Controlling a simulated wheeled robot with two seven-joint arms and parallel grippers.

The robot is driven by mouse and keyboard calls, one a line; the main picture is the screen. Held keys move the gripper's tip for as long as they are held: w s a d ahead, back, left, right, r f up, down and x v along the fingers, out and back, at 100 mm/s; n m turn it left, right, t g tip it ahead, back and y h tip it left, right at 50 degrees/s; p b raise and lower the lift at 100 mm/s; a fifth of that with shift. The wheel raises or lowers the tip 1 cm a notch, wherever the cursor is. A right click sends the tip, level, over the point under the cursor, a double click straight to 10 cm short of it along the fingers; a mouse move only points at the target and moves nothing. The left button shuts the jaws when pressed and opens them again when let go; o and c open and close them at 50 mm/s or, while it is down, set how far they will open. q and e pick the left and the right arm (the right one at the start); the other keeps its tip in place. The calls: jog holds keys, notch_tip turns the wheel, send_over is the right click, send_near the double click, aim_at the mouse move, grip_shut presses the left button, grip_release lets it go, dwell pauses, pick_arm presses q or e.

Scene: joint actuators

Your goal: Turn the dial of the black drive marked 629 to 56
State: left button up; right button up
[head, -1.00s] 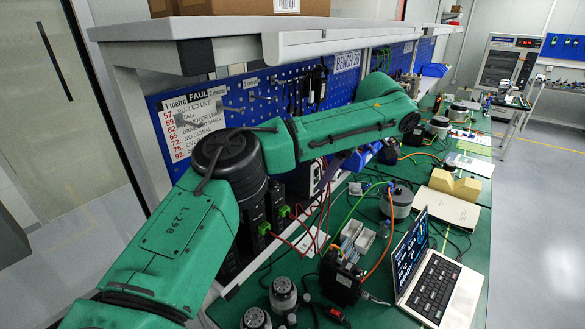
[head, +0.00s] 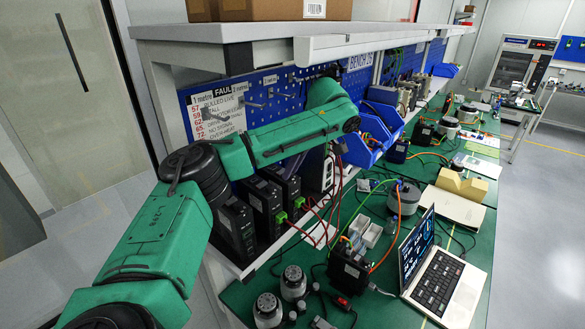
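Several black drives are in the head view, and I cannot read the number 629 or a dial on any. One black drive (head: 349,277) stands on the green bench left of the laptop, with cables on its top. Others stand in a row on the low shelf: a near drive (head: 236,232), a middle drive (head: 264,206) and a far drive (head: 286,186) with green connectors. My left arm reaches over this row, its wrist in front of the pegboard. My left gripper is mostly hidden behind the wrist, its fingers not clear. My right gripper is not in view.
An open laptop (head: 437,277) stands on the bench at right. Grey motors (head: 293,283) sit at the front and another motor (head: 404,198) farther back. Blue bins (head: 378,138) are beyond my wrist. Red, green and orange cables cross the bench. An overhead shelf (head: 350,42) hangs above.

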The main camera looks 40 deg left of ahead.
pick_arm(q)
jog(key=shift+w, duration=0.1)
grip_shut()
jog(key=shift+f, duration=0.1)
jog(key=shift+m, duration=0.3)
jog(key=m, duration=0.1)
jog(key=m+t, duration=0.1)
jog(key=m, duration=0.1)
jog(key=shift+s+f, duration=0.2)
jog(key=m+t, duration=0.1)
jog(key=m, duration=0.1)
jog(key=m+t+b, duration=0.1)
jog(key=m, duration=0.1)
jog(key=shift+s+m, duration=0.2)
jog(key=shift+m, duration=0.2)
jog(key=m, duration=0.1)
jog(key=m+t+h, duration=0.1)
jog(key=m, duration=0.3)
jog(key=shift+s+a+t+h, duration=0.15)
jog(key=shift+s+t+h, duration=0.15)
jog(key=shift+h, duration=0.1)
jog(key=m+h, duration=0.1)
jog(key=m, duration=0.1)
jog(key=m+p, duration=0.1)
jog(key=m, duration=0.2)
jog(key=shift+a+t+h, duration=0.2)
jog(key=shift+t+h, duration=0.2)
